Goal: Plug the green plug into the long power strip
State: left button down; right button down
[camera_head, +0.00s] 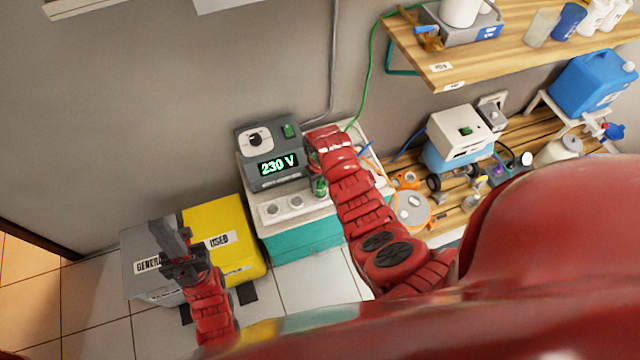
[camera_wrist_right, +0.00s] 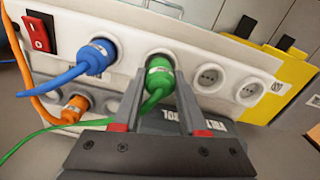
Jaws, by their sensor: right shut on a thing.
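The long white power strip (camera_wrist_right: 225,73) fills the right wrist view, with two empty round sockets on the right. It also shows in the head view (camera_head: 312,207), in front of the 230 V box. My right gripper (camera_wrist_right: 163,80) is shut on the green plug (camera_wrist_right: 158,80), fingers on either side of it. The plug faces the strip between the blue plug (camera_wrist_right: 92,58) and the empty sockets, at a socket position; I cannot tell how deep it sits. The green plug also shows in the head view (camera_head: 319,187). My left gripper (camera_head: 178,250) is raised before the bins, its jaw gap unclear.
A red switch (camera_wrist_right: 37,32) is at the strip's left end. An orange plug (camera_wrist_right: 75,107) sits in a lower grey unit. The green cable (camera_wrist_right: 105,122) runs left below the blue plug. A grey 230 V box (camera_head: 270,155) stands behind the strip. Yellow and grey bins (camera_head: 228,222) stand left.

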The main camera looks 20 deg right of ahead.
aim_at(320, 183)
jog(key=shift+f+b, duration=0.45)
jog(key=shift+f, duration=0.25)
jog(key=shift+c, duration=1.8)
grip_release()
jog(key=shift+r, duration=0.1)
notch_tip(320, 183, up, 11)
jog(key=shift+w+r, duration=0.1)
notch_tip(320, 183, up, 6)
jog(key=p, duration=0.4)
jog(key=shift+p, duration=0.4)
